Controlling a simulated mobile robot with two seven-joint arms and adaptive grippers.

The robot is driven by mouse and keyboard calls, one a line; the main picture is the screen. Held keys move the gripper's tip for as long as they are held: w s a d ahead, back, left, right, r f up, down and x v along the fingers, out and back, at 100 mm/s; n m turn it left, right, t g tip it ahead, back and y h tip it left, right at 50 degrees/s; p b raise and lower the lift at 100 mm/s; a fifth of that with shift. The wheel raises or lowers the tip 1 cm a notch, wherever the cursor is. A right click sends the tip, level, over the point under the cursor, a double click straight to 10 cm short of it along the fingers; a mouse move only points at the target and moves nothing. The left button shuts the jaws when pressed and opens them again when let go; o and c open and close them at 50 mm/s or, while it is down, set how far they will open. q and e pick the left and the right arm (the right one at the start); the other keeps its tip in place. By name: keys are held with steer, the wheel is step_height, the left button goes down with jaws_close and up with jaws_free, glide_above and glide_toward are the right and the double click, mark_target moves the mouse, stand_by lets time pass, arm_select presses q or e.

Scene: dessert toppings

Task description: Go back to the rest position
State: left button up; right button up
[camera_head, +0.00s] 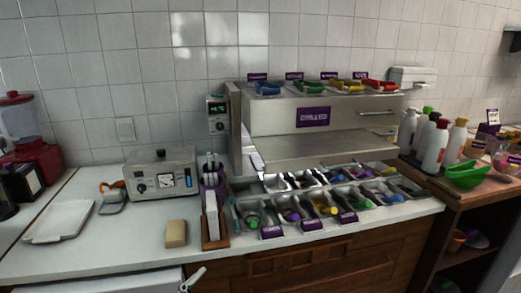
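Neither of my grippers shows in the head view, and I see no arm coming in from the left or the right. The white counter (120,245) runs across the view. On it stands a steel topping station (290,122) with a purple label and an open, empty-looking shelf. In front of it are rows of steel topping bins (297,181) with coloured scoops and purple labels.
A white tray (60,222), a grey control box (161,174), a tan block (176,233) and a napkin holder (211,220) stand on the left. A red blender (31,150) is far left. Bottles (434,146) and green bowls (466,175) crowd the right.

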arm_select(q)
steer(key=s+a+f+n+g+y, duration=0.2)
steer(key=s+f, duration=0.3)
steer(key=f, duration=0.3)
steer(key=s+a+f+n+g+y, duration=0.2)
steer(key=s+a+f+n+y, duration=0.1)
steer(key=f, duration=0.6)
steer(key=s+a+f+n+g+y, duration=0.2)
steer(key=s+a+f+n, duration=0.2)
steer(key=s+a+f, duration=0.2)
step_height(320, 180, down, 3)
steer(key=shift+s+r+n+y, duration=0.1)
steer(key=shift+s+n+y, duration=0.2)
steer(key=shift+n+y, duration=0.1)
